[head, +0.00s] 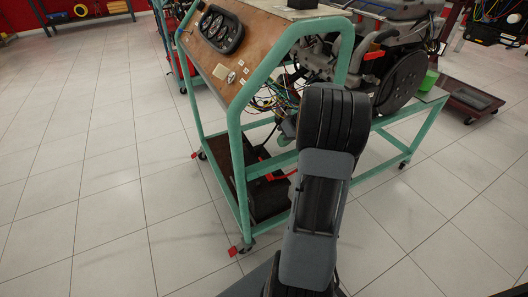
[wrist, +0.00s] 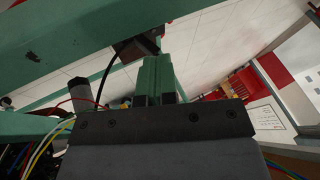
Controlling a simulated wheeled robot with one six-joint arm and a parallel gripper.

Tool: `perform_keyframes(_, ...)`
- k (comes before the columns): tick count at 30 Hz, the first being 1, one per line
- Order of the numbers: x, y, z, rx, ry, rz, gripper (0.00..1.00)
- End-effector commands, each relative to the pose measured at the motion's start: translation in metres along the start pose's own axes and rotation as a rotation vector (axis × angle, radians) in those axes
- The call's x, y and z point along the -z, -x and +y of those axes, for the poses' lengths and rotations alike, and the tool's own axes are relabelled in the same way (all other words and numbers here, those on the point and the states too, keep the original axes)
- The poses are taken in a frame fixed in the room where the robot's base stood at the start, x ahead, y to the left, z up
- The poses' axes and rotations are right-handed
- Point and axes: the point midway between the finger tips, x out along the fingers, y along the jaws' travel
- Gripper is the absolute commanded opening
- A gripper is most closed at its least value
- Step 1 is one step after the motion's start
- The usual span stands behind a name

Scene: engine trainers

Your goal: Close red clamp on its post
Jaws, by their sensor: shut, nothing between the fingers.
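In the head view a red part, likely the red clamp (head: 278,176), shows by the dark battery-like box (head: 268,198) on the lower shelf of the green engine stand. It is small there, and I cannot tell whether it is open or closed, or how it sits on its post. The post itself cannot be made out. My gripper (wrist: 156,62) shows in the wrist view with its two fingers together, shut and empty. In the head view my own arm hides it. I cannot make out the clamp clearly in the wrist view.
The stand's green frame (head: 237,160) surrounds the shelf, and a frame bar (wrist: 60,45) crosses close by in the wrist view. Loose coloured wires (wrist: 50,143) hang at the left there. The engine (head: 380,70) is behind my arm. Tiled floor (head: 110,200) is clear at left.

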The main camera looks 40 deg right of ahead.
Motion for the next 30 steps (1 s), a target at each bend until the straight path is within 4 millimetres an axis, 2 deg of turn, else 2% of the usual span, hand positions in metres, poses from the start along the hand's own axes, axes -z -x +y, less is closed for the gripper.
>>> perform_keyframes(10,0.001,-0.002,0.0,0.005,0.008,0.002,0.0)
perform_keyframes(14,0.001,-0.008,0.001,0.005,0.007,0.001,0.0)
perform_keyframes(30,-0.001,-0.085,0.002,0.003,0.004,0.001,0.0)
